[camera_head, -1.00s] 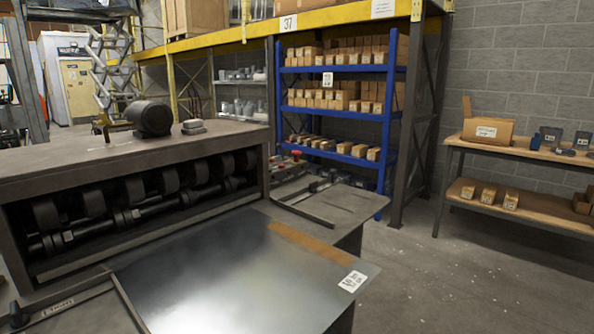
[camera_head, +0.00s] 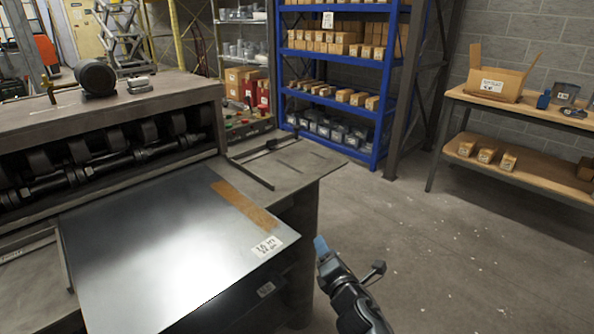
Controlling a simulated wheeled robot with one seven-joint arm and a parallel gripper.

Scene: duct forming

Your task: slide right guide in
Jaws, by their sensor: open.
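The right guide (camera_head: 249,170) is a thin dark bar lying on the machine's grey bed, to the right of the sheet. A bare strip of bed separates it from the sheet's right edge. The flat metal sheet (camera_head: 165,258) carries a brown strip and a white label. My gripper (camera_head: 321,247) shows at the lower middle with a blue fingertip. It is open and empty, off the machine's front right corner, nearer to me than the guide and apart from it. Its second finger is hard to make out.
The roller housing (camera_head: 105,135) stands behind the sheet, with a dark motor (camera_head: 95,78) on top. The left guide (camera_head: 63,257) lies along the sheet's left edge. A blue shelf (camera_head: 385,95) and a wooden bench (camera_head: 520,115) stand beyond. The floor (camera_head: 440,250) at right is clear.

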